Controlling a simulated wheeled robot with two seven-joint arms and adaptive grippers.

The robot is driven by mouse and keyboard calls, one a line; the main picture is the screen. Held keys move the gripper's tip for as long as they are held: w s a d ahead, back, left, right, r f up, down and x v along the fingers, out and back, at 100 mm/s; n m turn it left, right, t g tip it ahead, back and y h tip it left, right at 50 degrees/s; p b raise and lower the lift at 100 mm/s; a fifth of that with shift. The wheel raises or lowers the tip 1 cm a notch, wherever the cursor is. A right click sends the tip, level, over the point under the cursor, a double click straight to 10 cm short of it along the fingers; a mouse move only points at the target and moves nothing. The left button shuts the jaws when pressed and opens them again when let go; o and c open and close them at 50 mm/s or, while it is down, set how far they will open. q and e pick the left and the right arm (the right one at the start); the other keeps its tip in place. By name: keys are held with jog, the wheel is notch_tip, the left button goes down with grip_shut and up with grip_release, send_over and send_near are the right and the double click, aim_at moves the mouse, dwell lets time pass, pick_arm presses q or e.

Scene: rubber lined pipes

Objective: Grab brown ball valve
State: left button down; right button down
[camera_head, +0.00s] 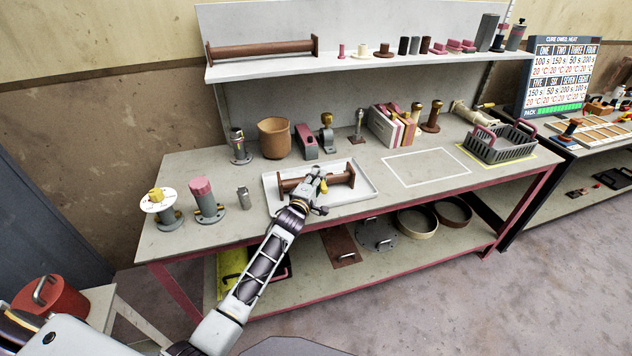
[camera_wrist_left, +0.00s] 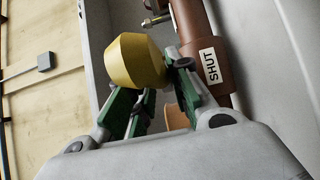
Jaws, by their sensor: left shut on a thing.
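The brown ball valve (camera_head: 340,179) is a brown flanged pipe lying in a white tray (camera_head: 368,193) on the bench. In the left wrist view its brown body (camera_wrist_left: 192,22) carries a white "SHUT" label. A yellow knob (camera_wrist_left: 135,60) sits between the green-padded fingers. My left gripper (camera_head: 317,186) is over the middle of the valve and hides part of it. In the left wrist view the gripper (camera_wrist_left: 150,92) is shut on the valve at this knob. The joint between knob and pipe is hidden. My right gripper is not in view.
Flanged grey parts (camera_head: 207,205) stand left of the tray. A brown pot (camera_head: 274,138) and several fittings stand behind it. A white-outlined area (camera_head: 427,167) to the right is clear. A dark basket (camera_head: 500,147) stands farther right. A shelf (camera_head: 370,63) hangs above.

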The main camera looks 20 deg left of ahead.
pick_arm(q)
jog(key=shift+r, duration=0.1)
dwell(0.3)
jog(key=shift+r, duration=5.05)
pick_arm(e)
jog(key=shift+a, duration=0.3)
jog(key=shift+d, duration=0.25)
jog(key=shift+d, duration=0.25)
pick_arm(q)
jog(key=shift+f, duration=0.1)
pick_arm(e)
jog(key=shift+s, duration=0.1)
